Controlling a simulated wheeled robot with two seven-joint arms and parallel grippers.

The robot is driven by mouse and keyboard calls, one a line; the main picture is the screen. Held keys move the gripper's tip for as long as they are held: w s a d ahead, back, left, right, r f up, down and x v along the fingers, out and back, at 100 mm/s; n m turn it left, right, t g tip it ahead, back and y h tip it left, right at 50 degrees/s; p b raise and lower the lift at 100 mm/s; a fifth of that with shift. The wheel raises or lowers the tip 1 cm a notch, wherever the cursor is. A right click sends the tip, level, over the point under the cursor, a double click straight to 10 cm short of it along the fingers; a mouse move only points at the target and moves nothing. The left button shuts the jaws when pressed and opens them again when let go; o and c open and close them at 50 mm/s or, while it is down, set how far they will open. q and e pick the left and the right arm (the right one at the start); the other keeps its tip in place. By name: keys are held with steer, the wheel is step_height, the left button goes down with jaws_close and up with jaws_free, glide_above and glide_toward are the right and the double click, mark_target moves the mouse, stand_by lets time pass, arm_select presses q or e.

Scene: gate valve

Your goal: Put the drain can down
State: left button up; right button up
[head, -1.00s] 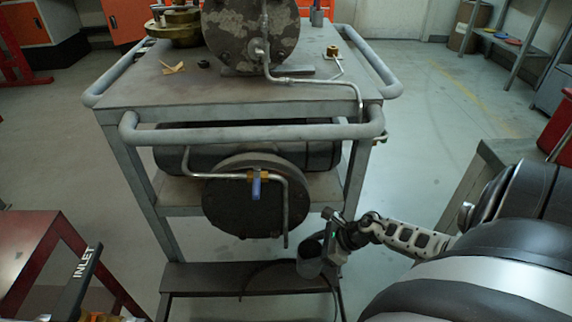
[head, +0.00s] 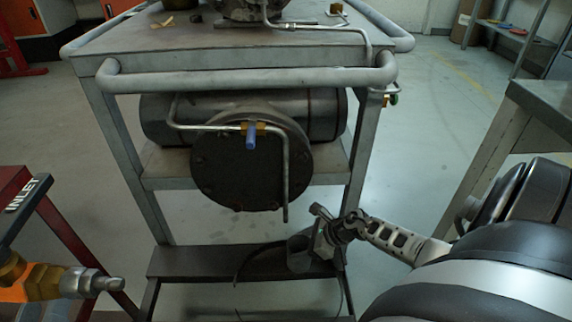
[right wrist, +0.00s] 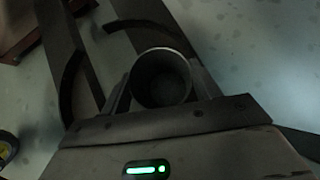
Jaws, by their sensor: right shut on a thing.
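The drain can (head: 299,253) is a small grey open-topped cylinder. It is upright at the right end of the cart's low shelf (head: 200,262), below the drain pipe's end. I cannot tell whether its base touches the shelf. My right gripper (head: 312,240) reaches in from the right and is shut on the can. In the right wrist view the can (right wrist: 162,80) shows its round open mouth between the two fingers (right wrist: 162,92); the inside is dark and looks empty. My left gripper is not in view.
The bent drain pipe (head: 286,185) hangs from the dark flanged vessel (head: 235,175) with a blue-handled valve (head: 251,136). A dark hose (head: 240,268) curves by the low shelf. A red stand with an INLET sign (head: 28,193) and brass fitting (head: 45,283) is at left. A grey bench (head: 545,105) is at right.

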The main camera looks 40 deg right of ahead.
steer(key=shift+w+a, duration=0.4)
steer(key=shift+w, duration=0.15)
arm_select(q)
steer(key=shift+w+a+r+m+t+b, duration=0.1)
steer(key=shift+w+r+m+t+b, duration=0.25)
steer(key=shift+r+m+t+b, duration=0.25)
arm_select(e)
steer(key=w+a, duration=0.1)
steer(key=w+f, duration=0.1)
steer(key=shift+w+a+f, duration=0.15)
steer(key=shift+w+a, duration=0.15)
steer(key=shift+a, duration=0.05)
steer(key=shift+f, duration=0.1)
steer(key=o, duration=1.5)
steer(key=shift+c, duration=0.2)
arm_select(q)
steer(key=shift+r, duration=0.25)
steer(key=shift+h, duration=0.3)
